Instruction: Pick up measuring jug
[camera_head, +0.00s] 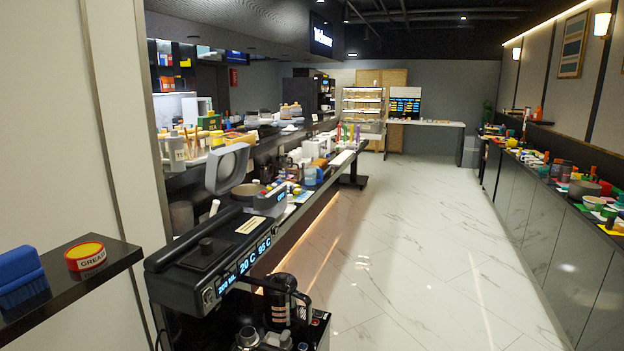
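A dark, jug-like vessel (279,303) with a side handle and pale bands stands low at the bottom centre, in front of a black machine. It may be the measuring jug, but I cannot tell for sure. Its upper part is partly overlapped by the machine's edge. I cannot make out any other clear measuring jug among the small, crowded items on the counters. My gripper is not in view.
A shelf at left holds a grease tin (86,257) and a blue brush (22,283). The marble floor (410,260) is clear; another laden counter (535,215) stands right.

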